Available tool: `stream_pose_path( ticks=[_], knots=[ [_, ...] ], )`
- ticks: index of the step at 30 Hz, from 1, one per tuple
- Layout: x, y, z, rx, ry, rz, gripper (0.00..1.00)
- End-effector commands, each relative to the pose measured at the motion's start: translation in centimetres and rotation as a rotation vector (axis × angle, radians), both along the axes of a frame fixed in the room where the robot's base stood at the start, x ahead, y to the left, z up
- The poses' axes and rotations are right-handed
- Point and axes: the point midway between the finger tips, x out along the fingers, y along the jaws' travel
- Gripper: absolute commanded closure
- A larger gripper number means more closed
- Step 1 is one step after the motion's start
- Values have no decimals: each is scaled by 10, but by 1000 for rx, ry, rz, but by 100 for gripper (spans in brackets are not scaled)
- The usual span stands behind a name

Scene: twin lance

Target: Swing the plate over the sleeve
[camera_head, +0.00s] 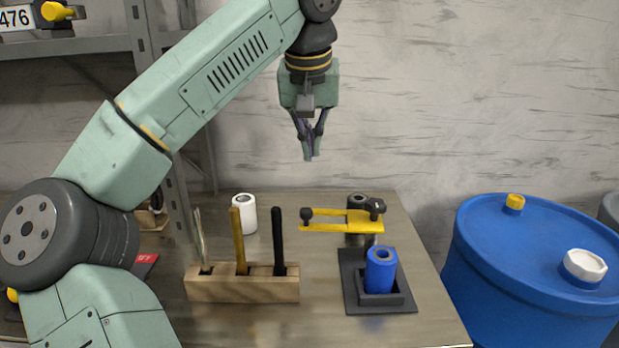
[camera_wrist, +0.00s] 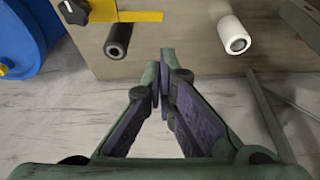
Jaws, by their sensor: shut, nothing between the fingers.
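The yellow plate (camera_head: 335,221) lies level and points left from a dark post, with a black knob at each end. A blue sleeve (camera_head: 380,272) stands upright in a dark square holder (camera_head: 350,283), in front of the plate's right end. The plate is not above this sleeve. My gripper (camera_head: 309,158) is shut and empty, pointing down in the air well above the plate's left end. The wrist view shows the closed fingers (camera_wrist: 165,62) and part of the plate (camera_wrist: 138,16) at the top.
A dark cylinder (camera_head: 357,200) stands behind the plate and a white one (camera_head: 244,214) stands to its left. A wooden rack (camera_head: 235,289) holds several upright tools at front left. A blue barrel (camera_head: 530,260) stands right of the table. A wall is behind.

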Motion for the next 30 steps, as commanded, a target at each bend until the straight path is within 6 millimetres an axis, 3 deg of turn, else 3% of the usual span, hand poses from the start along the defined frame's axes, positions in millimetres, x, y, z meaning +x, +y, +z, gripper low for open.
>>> stream_pose_path(
  ticks=[17, 23, 30],
  knots=[
    [2, 3, -6, 13, 4, 1, 100],
    [12, 2, -36, 10, 6, 0, 100],
    [30, 0, -85, 10, 6, 0, 100]
  ],
)
